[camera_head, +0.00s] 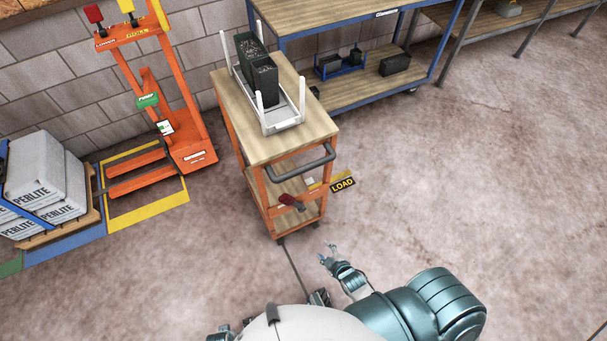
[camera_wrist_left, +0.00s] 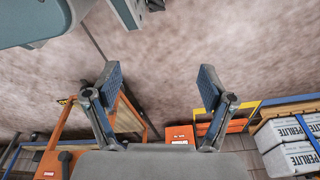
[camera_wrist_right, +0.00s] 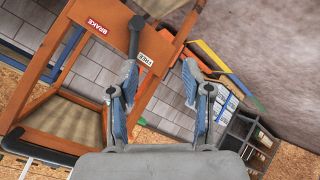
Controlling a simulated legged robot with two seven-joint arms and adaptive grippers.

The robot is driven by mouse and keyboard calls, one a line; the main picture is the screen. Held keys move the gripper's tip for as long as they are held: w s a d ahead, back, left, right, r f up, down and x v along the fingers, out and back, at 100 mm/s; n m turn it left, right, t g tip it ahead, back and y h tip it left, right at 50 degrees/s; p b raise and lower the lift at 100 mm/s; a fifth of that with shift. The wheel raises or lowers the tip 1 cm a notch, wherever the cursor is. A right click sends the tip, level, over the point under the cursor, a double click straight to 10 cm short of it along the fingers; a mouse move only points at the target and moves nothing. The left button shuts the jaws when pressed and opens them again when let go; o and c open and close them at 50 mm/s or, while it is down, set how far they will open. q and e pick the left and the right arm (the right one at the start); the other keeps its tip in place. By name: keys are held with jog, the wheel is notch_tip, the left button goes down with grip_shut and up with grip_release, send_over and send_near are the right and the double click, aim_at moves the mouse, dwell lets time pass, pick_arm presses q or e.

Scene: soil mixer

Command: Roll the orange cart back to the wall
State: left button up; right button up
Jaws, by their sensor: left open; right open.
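A white rack (camera_head: 284,122) with dark containers (camera_head: 262,78) sits on the cart's top. My right gripper (camera_head: 330,256) is open and empty, in front of the cart's near end and apart from it. My left gripper (camera_wrist_left: 160,80) is open and empty over bare floor in the left wrist view.
The brick wall (camera_head: 50,75) runs behind. Left of the cart stand an orange lift (camera_head: 190,150) and a pallet of perlite bags (camera_head: 45,180). A blue-framed workbench (camera_head: 350,85) stands behind to the right. A LOAD sign (camera_head: 342,185) lies beside the cart. The right floor is clear.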

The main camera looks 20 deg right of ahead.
jog(key=w+d+r+n+t, duration=0.1)
jog(key=w+r+n+t, duration=0.2)
jog(key=r, duration=0.4)
jog(key=w+d+r+n+t, duration=0.1)
jog(key=w+r+n+t, duration=0.15)
jog(key=r, duration=0.35)
jog(key=n+t, duration=0.4)
jog(key=t, duration=0.1)
send_near(307, 167)
jog(key=shift+g, duration=0.25)
jog(key=w, duration=0.6)
jog(key=w+r, duration=0.1)
jog(key=w, duration=0.2)
jog(key=shift+w+b, duration=0.1)
jog(key=shift+b, duration=0.3)
pick_arm(q)
jog(key=shift+w+d+r, duration=0.15)
jog(key=shift+w+r, duration=0.2)
jog(key=shift+r, duration=0.2)
jog(key=shift+w+d+r, duration=0.1)
jog(key=shift+w+r, duration=0.25)
jog(key=shift+r, duration=0.2)
pick_arm(e)
jog(key=shift+w+a+r, duration=0.1)
jog(key=shift+w+a, duration=0.05)
jog(key=shift+w, duration=0.45)
grip_shut()
pick_arm(q)
jog(key=shift+s+f, duration=0.15)
